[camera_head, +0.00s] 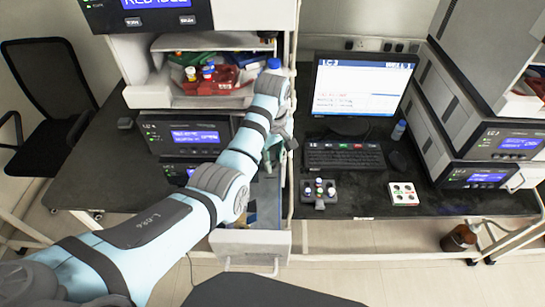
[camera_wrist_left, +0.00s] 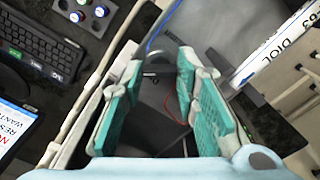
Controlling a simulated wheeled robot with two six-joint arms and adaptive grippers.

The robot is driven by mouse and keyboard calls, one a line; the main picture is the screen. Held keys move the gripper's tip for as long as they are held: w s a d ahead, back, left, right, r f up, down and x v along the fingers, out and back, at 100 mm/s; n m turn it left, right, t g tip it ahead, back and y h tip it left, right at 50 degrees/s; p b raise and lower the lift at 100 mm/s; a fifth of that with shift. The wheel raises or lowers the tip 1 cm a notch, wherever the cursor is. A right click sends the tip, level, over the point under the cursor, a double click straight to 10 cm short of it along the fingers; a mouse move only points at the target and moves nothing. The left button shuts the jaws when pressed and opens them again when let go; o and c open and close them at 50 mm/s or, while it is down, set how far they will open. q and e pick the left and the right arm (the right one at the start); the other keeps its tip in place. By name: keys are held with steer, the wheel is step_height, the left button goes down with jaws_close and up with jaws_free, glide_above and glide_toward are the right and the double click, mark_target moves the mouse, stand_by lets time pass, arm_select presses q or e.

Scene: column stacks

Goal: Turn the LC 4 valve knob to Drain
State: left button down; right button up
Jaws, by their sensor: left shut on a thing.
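My left gripper (camera_head: 275,148) is at the middle of the head view, beside the right edge of the left instrument stack. In the left wrist view its two green-padded fingers (camera_wrist_left: 163,105) stand apart around a dark, cluttered space. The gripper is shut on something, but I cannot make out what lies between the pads. The LC 4 valve knob and its Drain mark cannot be picked out; my gripper and arm hide part of this area. The nearby monitor (camera_head: 363,92) reads LC 3. My right gripper is not in view.
A keyboard (camera_head: 345,156) lies below the monitor. A red tray of bottles (camera_head: 215,83) stands on the left stack. Another stack (camera_head: 490,145) stands at right.

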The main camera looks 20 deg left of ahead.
arm_select(q)
steer(key=shift+n, duration=0.8)
steer(key=c, duration=1.2)
jaws_free()
steer(key=shift+c, duration=0.2)
